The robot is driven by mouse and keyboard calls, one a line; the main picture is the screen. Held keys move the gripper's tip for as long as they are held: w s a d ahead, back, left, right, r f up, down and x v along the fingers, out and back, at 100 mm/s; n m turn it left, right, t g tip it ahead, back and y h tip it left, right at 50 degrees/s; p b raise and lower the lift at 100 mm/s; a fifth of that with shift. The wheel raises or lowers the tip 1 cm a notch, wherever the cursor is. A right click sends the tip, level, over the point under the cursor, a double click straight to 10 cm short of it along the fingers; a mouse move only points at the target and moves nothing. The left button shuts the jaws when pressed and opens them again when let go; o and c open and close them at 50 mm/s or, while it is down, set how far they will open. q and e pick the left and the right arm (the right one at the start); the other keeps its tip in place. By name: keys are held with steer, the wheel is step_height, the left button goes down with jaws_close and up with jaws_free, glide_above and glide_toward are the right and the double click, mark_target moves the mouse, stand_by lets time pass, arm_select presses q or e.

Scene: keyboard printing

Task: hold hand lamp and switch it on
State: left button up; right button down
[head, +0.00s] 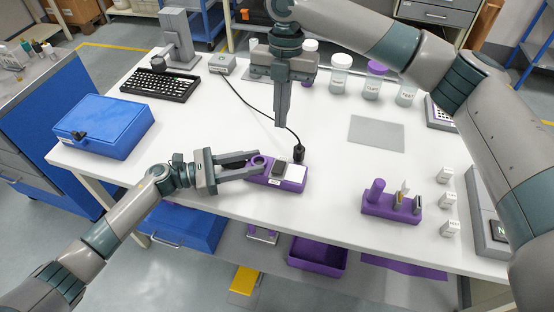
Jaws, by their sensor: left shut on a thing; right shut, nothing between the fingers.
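A purple device (290,185) lies on the white table near the front edge. It has a ring at its left end, a dark block on top and a white panel; it appears to be the hand lamp. My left gripper (256,165) reaches in from the left and is shut on its ring end. My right gripper (279,124) points down, shut and empty, above the table behind the device and apart from it. A black plug-like piece (299,152) on a cable is just behind the device's right end. I cannot tell whether the lamp is lit.
A blue case (105,125) and a black keyboard (160,86) are at the left. A small grey box (222,64), several labelled jars (340,78) and a grey mat (376,134) are farther back. A purple holder (390,207) stands front right.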

mark_target(279, 167)
stand_by(0.4)
steer(key=f, duration=0.4)
steer(key=s+f, duration=0.1)
steer(key=f, duration=0.4)
steer(key=s+f, duration=0.1)
steer(key=f, duration=0.3)
steer(key=shift+s+a+f, duration=0.2)
steer(key=shift+a+f, duration=0.15)
steer(key=shift+s+f+t, duration=0.1)
steer(key=shift+f+t, duration=0.1)
steer(key=shift+t, duration=0.1)
steer(key=shift+w+d+r, duration=0.2)
steer(key=shift+w, duration=0.55)
steer(key=shift+r, duration=0.1)
